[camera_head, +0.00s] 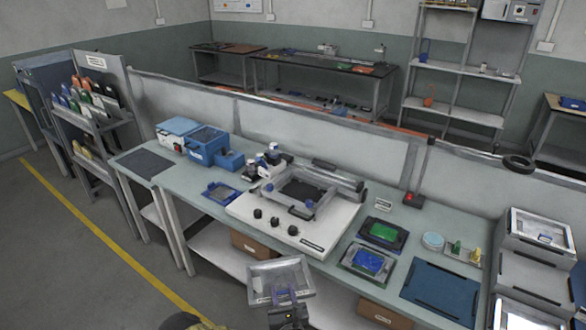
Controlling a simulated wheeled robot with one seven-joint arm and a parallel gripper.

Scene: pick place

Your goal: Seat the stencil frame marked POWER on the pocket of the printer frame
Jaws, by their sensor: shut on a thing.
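My gripper (285,297) is at the bottom middle, in front of the bench. It is shut on the near edge of a light grey stencil frame (263,269) with a pale sheet inside. The stencil frame is held tilted in the air, apart from the bench; no marking on it can be read. The printer frame (279,205), grey around a dark opening that looks empty, sits on a white printer base (262,238) in the middle of the bench. The printer frame is above and slightly right of my gripper in the picture.
Another frame (540,232) lies on the rack at right. A low partition (290,128) runs behind.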

